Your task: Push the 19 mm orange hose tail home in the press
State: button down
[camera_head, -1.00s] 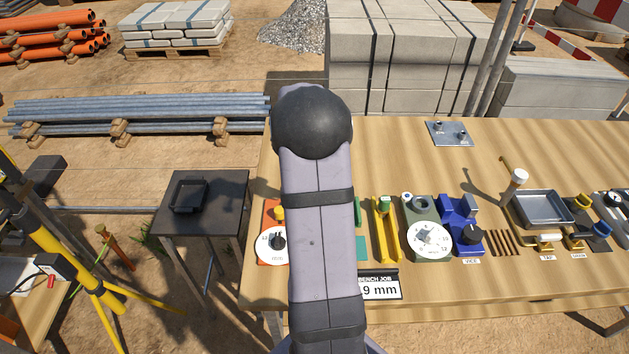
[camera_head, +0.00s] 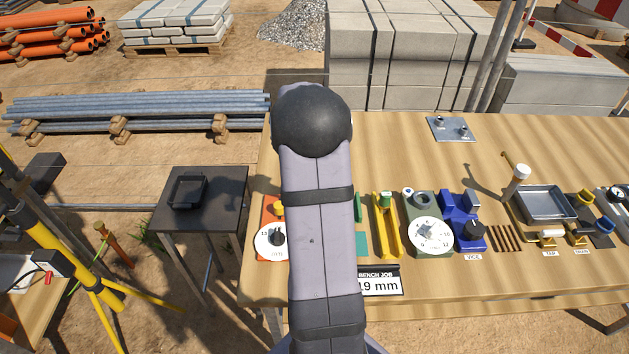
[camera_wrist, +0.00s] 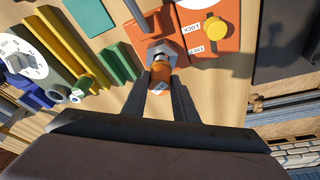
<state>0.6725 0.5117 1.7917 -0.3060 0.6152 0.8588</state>
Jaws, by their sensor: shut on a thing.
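In the wrist view my gripper (camera_wrist: 161,80) is shut on an orange hose tail (camera_wrist: 160,70), one finger on each side. A grey metal fitting (camera_wrist: 160,50) sits at the far end of the tail, against the orange bench unit (camera_wrist: 227,40), apparently the press. I cannot tell how deep the tail sits. The unit has a yellow knob (camera_wrist: 213,28) and a label reading LOCK. In the head view my arm hides the gripper, the tail and most of this unit; a dial (camera_head: 265,240) shows beside the arm.
Right of my arm on the bench (camera_head: 400,160) stand a yellow rail fixture (camera_head: 383,230), a green unit with a white dial (camera_head: 430,236), a blue vice (camera_head: 462,225) and a grey tray (camera_head: 545,205). A small black side table (camera_head: 225,200) is at left. The bench's rear is mostly clear.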

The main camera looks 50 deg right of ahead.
jog(key=shift+f+b, duration=0.5)
jog(key=shift+f, duration=0.2)
jog(key=shift+f+b, duration=0.3)
jog(key=shift+f, duration=0.05)
jog(key=shift+f+b, duration=0.3)
jog(key=shift+f, duration=0.05)
jog(key=shift+f, duration=0.1)
jog(key=c, duration=0.9)
grip_release()
jog(key=shift+r, duration=0.2)
